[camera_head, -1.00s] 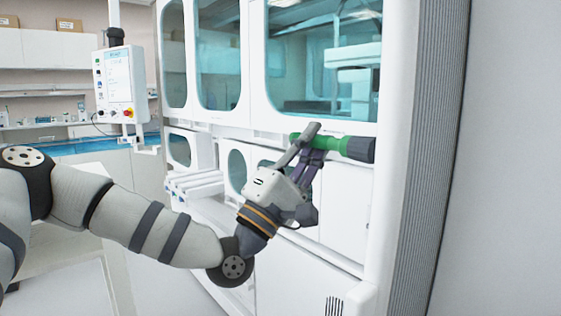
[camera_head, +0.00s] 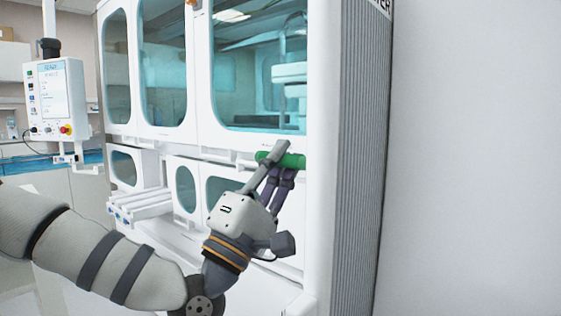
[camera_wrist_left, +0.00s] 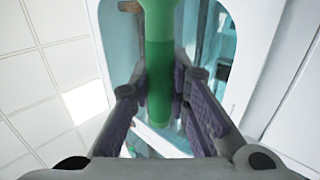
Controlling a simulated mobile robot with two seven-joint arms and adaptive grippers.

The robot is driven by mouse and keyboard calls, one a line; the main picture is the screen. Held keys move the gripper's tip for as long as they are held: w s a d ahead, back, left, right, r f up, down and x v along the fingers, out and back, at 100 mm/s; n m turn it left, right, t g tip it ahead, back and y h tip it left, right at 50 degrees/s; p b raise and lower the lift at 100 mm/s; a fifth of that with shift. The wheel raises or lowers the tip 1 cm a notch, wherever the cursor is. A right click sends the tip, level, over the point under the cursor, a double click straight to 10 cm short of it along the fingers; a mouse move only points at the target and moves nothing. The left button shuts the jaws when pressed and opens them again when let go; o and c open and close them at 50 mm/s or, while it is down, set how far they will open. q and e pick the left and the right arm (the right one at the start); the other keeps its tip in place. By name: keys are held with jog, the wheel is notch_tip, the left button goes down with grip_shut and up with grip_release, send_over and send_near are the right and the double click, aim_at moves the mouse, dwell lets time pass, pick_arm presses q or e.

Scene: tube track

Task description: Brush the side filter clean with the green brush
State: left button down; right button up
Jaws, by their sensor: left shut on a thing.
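The green brush (camera_head: 291,160) is in my left gripper (camera_head: 276,163), beside the right front edge of the white machine. Only part of its green handle shows in the head view; the dark end is out of sight there. In the left wrist view the green brush (camera_wrist_left: 160,75) stands between the two purple-padded fingers of my left gripper (camera_wrist_left: 165,105), which is shut on it. The side filter is the grey ribbed strip (camera_head: 348,170) along the machine's right side, and the brush is to the left of it. My right gripper is not in view.
The white machine (camera_head: 180,143) with teal windows fills the middle. A control panel (camera_head: 55,98) hangs at the left. White rails (camera_head: 140,204) stick out from the machine's front. A plain wall (camera_head: 480,160) is at the right, with a gap beside the strip.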

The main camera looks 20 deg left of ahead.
aim_at(292, 155)
pick_arm(q)
jog(key=shift+s+d, duration=0.2)
jog(key=shift+d, duration=0.3)
jog(key=shift+s+d, duration=0.15)
jog(key=shift+d, duration=0.3)
